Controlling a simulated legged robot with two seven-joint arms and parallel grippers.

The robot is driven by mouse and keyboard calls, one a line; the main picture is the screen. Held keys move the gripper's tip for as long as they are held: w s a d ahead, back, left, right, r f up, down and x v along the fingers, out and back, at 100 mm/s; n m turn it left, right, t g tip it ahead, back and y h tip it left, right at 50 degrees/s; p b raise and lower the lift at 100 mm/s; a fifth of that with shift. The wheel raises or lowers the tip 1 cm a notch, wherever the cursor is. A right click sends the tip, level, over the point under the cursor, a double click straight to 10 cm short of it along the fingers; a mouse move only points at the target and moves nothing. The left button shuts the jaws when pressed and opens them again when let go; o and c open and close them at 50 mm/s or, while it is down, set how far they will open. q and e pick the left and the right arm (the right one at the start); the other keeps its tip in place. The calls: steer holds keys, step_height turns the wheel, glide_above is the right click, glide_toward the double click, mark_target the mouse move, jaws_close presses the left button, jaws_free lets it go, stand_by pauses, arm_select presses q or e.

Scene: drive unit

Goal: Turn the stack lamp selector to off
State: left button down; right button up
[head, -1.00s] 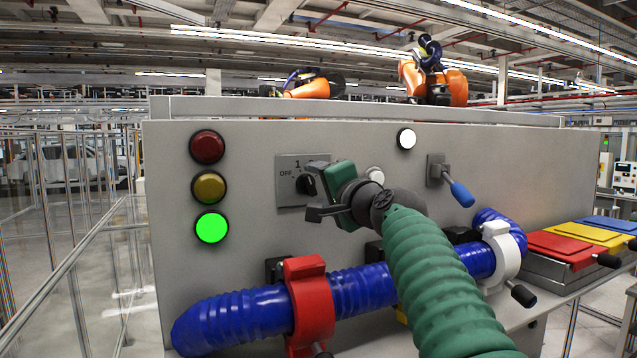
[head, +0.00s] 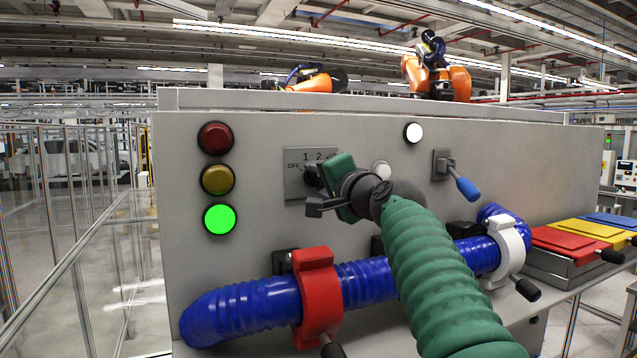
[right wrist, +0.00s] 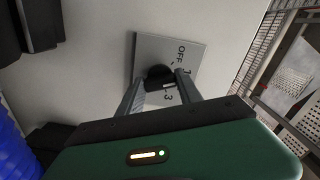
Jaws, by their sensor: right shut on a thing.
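The stack lamp selector is a black knob on a grey plate (head: 296,187) marked OFF, 1 and 2 in the head view. The right wrist view shows the knob (right wrist: 159,73) on its plate (right wrist: 150,48), with OFF, 1 and 3 readable. My right gripper (head: 318,190) is at the knob, its fingers (right wrist: 158,90) on both sides of it and shut on it. The knob's exact pointing is partly hidden by the gripper. The stack lamps stand left of the plate: red (head: 216,138) and amber (head: 218,179) are dark, green (head: 219,219) is lit. My left gripper is not in view.
A lit white lamp (head: 413,132) and a blue-handled lever (head: 463,184) are on the panel to the right. A blue hose (head: 370,285) with red (head: 318,298) and white (head: 511,248) clamps runs below my arm.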

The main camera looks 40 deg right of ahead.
steer(key=n+b, duration=0.2)
steer(key=n, duration=0.1)
steer(key=shift+d+f, duration=0.1)
steer(key=n+b, duration=0.1)
steer(key=n, duration=0.2)
steer(key=shift+s+n, duration=0.1)
steer(key=shift+n, duration=0.2)
steer(key=shift+r+n, duration=0.2)
steer(key=shift+n, duration=0.1)
steer(key=shift+r, duration=0.15)
steer(key=o, duration=1.1)
steer(key=shift+o, duration=1.4)
steer(key=shift+d, duration=0.1)
steer(key=shift+f, duration=0.2)
